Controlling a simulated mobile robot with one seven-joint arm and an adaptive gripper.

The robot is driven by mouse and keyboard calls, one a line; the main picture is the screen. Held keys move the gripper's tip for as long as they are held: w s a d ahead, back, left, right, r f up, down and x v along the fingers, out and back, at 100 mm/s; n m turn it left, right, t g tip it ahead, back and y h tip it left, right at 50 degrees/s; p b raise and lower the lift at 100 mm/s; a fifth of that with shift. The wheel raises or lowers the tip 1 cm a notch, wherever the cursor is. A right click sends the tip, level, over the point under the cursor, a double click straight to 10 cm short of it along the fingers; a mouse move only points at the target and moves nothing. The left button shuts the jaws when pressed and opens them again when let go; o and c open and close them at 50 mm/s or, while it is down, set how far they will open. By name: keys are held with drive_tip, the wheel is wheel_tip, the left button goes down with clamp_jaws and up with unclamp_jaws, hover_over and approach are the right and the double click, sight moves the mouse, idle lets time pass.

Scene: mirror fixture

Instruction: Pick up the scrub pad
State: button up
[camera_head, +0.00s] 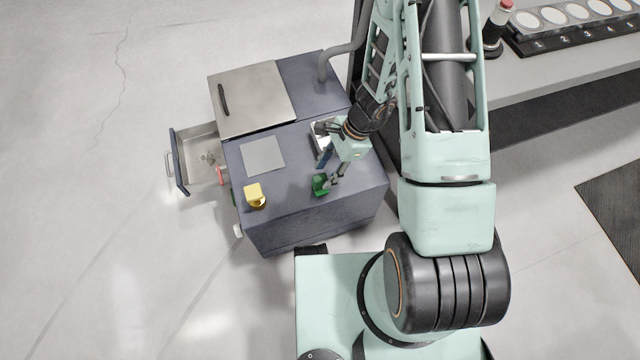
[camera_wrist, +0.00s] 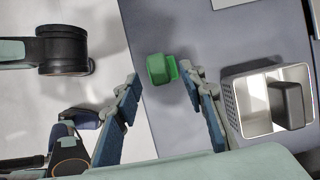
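A small green block (camera_head: 320,185), which looks like the scrub pad, sits on the grey cabinet top near its front edge. In the wrist view the green block (camera_wrist: 157,69) has a darker body and a brighter green part on its right side. My gripper (camera_head: 328,172) is low over the cabinet right by the block. In the wrist view my gripper (camera_wrist: 160,75) is open, its blue-padded fingers apart. The block shows between and around the fingertips, with gaps on both sides. I cannot tell the remaining height.
A metal basket (camera_wrist: 231,108) holding a dark block (camera_wrist: 287,104) stands right of the fingers. A yellow object (camera_head: 255,195) and a grey square plate (camera_head: 262,155) lie on the cabinet (camera_head: 300,215). An open drawer (camera_head: 180,160) sticks out left.

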sight(323, 176)
drive_tip(key=b+x, duration=0.1)
drive_tip(key=x, duration=0.3)
drive_tip(key=shift+a+f, duration=0.15)
drive_tip(key=shift+c, duration=0.5)
clamp_jaws()
